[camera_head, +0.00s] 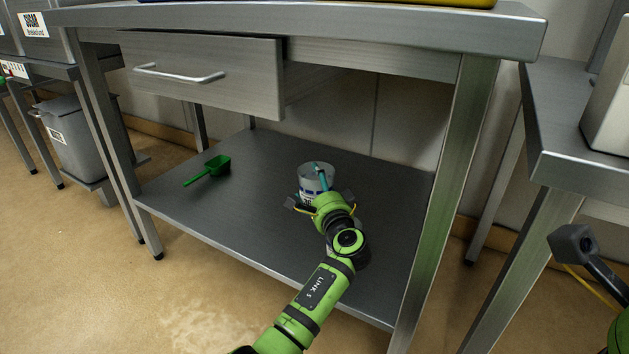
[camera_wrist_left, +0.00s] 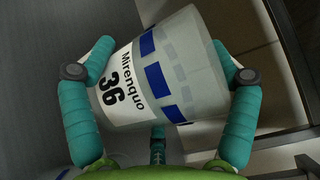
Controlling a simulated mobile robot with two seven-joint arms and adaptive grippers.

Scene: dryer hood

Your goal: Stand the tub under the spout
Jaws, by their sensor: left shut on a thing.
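The tub (camera_head: 308,178) is a pale white round container with blue blocks and a label. In the left wrist view the tub (camera_wrist_left: 185,60) fills the middle, tilted in the picture, and its label reads "Mirenquo 36". My left gripper (camera_head: 319,185) is shut on it, with one teal finger on each side in the left wrist view (camera_wrist_left: 161,46). The tub is at the lower shelf under the table; whether its base touches the shelf is hidden by my arm. Part of my right gripper (camera_head: 573,241) shows at the right edge; its fingers are not clear. No spout is visible.
A green scoop (camera_head: 208,170) lies on the left of the lower shelf (camera_head: 240,222). A drawer (camera_head: 205,78) with a handle hangs above it. Table legs (camera_head: 446,190) bound the opening. A grey bin (camera_head: 75,137) stands at left, another steel table (camera_head: 585,165) at right.

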